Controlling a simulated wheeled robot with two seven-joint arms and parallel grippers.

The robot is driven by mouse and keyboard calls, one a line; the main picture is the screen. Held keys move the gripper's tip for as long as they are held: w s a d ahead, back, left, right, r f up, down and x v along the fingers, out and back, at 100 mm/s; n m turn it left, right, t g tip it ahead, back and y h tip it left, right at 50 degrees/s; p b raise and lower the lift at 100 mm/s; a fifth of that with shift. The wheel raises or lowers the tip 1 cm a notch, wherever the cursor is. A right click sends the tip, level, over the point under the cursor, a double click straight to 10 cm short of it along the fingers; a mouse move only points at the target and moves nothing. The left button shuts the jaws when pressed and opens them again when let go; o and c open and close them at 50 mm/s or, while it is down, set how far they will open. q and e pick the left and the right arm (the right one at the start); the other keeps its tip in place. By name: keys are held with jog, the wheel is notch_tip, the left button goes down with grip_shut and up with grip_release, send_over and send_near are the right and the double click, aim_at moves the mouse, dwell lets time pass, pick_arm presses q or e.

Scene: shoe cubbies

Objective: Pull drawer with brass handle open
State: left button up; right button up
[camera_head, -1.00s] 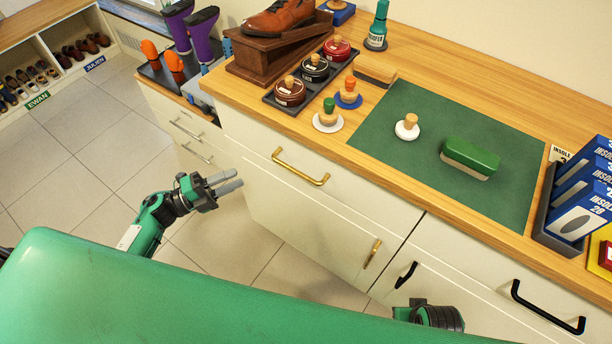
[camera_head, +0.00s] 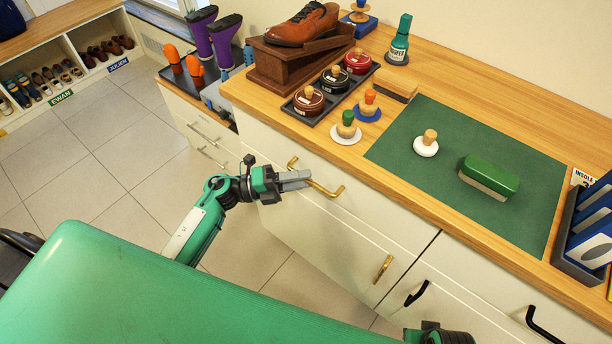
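The drawer (camera_head: 365,205) with the brass handle is in the left part of the white cabinet, just below the wooden counter. Its front looks flush with the cabinet. The brass handle (camera_head: 328,191) is a horizontal bar with a post at each end. My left gripper (camera_head: 308,180) is at the left half of this handle, its grey fingers pointing right and overlapping the bar in the picture. The fingers look close together; I cannot tell whether they grip the bar. Of my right arm, only a dark end part (camera_head: 440,335) shows at the bottom edge; its fingers are hidden.
A smaller upright brass handle (camera_head: 383,268) is on the door below. Black handles (camera_head: 417,293) are further right. The counter (camera_head: 465,88) carries polish tins, brushes, a green mat (camera_head: 455,140) and a shoe on a stand (camera_head: 300,62). Open tiled floor (camera_head: 120,140) lies left.

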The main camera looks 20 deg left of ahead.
pick_arm(q)
jog(key=shift+w+d+r, duration=0.1)
jog(key=shift+w+d, duration=0.15)
jog(key=shift+d, duration=0.4)
grip_shut()
